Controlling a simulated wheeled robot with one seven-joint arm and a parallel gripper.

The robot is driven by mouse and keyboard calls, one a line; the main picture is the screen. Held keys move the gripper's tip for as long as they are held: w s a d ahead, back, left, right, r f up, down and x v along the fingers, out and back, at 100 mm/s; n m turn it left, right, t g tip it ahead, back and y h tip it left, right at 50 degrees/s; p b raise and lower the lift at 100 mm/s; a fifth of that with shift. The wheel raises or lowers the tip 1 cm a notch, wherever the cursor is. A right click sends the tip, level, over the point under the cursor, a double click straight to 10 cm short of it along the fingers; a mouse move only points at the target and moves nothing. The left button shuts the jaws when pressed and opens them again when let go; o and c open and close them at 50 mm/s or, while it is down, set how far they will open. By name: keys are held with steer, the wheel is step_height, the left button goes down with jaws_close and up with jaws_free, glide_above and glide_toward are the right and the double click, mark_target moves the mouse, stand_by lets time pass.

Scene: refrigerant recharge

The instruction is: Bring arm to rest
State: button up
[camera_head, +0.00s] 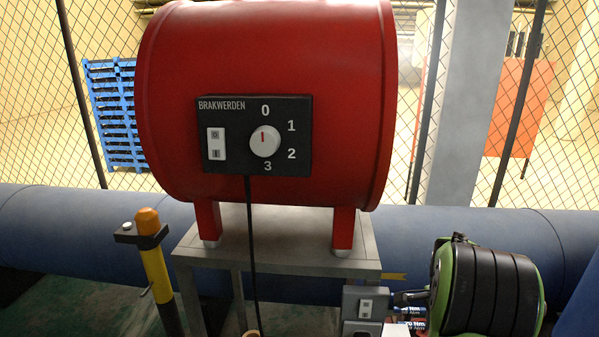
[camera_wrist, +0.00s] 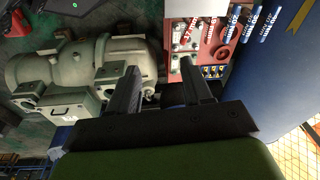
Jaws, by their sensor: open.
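My arm, with green and black links, shows at the lower right of the head view; the gripper's fingertips cannot be made out there. In the wrist view my gripper (camera_wrist: 165,92) is open, its two dark fingers apart with nothing held between them. Beyond the fingers are a grey-green machine (camera_wrist: 75,75) on the left and a red panel (camera_wrist: 200,45) with several fittings on the right. I cannot tell how far the fingertips are from these.
A red tank (camera_head: 270,60) with a black dial box (camera_head: 240,165) stands on a grey metal table (camera_head: 280,258). A yellow-black post (camera_head: 155,265) stands left of it. A large blue pipe (camera_head: 80,230) runs behind, before a mesh fence. A dark cable (camera_head: 251,250) hangs from the box.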

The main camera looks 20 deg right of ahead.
steer(key=a+r+n+t+p, duration=0.3)
steer(key=a+r+n, duration=0.7)
steer(key=a+r, duration=0.6)
steer(key=s+a+r+n+t+y+p, duration=0.1)
steer(key=s+a+n, duration=0.4)
steer(key=a, duration=0.2)
steer(key=s+a+r+n+t+p, duration=0.1)
steer(key=s+a+n, duration=0.4)
steer(key=a, duration=0.3)
steer(key=shift+s+r+n+y, duration=0.25)
steer(key=shift+s+n+y, duration=0.15)
steer(key=shift+n, duration=0.4)
steer(key=shift+a, duration=0.1)
